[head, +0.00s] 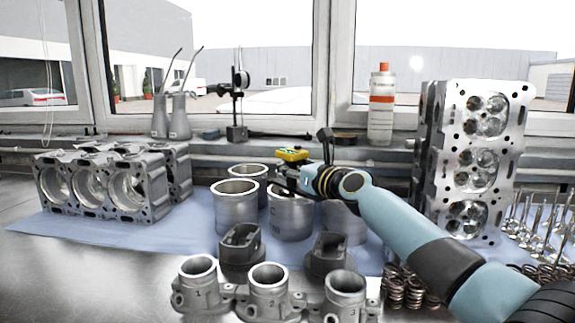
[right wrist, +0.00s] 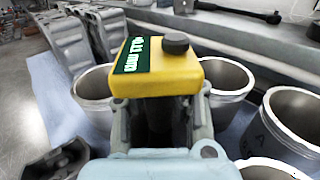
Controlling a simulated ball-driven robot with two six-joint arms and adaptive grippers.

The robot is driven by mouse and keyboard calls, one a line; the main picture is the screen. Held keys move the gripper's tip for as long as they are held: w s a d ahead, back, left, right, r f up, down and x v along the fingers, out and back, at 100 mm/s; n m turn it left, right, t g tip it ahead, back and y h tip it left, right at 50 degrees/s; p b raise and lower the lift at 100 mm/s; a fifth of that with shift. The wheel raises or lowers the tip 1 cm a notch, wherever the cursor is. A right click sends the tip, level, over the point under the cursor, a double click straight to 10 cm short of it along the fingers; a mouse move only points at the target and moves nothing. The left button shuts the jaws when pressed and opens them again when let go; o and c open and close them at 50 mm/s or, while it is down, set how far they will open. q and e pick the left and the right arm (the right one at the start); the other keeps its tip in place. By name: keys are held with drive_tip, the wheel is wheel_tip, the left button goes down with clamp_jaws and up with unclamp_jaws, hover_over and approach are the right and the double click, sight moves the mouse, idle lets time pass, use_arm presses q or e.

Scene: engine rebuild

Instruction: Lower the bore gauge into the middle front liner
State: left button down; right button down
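The bore gauge (head: 292,154), yellow with a green label and a black knob, is held upright by my right gripper (head: 291,172). It fills the middle of the right wrist view (right wrist: 157,72); its lower part is hidden by the gripper and I cannot see its tip. The middle front liner (head: 290,216), a grey metal cylinder, stands on the blue mat just below the gripper in the head view. Its mouth is partly covered by the gripper, so I cannot tell whether the gauge's tip is inside. My left gripper is not in view.
A front left liner (head: 237,210) and a back liner (head: 248,172) stand close by; the right liner is mostly behind my arm. Dark grey parts (head: 241,246) and numbered cylinders (head: 268,285) stand in front. The engine block (head: 105,185) is left, the cylinder head (head: 476,155) right.

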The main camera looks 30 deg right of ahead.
drive_tip(key=shift+s+f, duration=0.1)
drive_tip(key=shift+f, duration=0.4)
drive_tip(key=c, duration=1.6)
unclamp_jaws()
drive_tip(key=shift+d, duration=0.1)
drive_tip(key=shift+c, duration=0.2)
drive_tip(key=shift+o, duration=1.4)
drive_tip(key=shift+r, duration=0.2)
drive_tip(key=shift+s+d+f, duration=0.1)
drive_tip(key=shift+s, duration=0.35)
drive_tip(key=s+d, duration=0.1)
drive_tip(key=s, duration=1)
drive_tip(key=shift+d, duration=0.35)
drive_tip(key=shift+w+r, duration=0.1)
drive_tip(key=shift+r, duration=0.15)
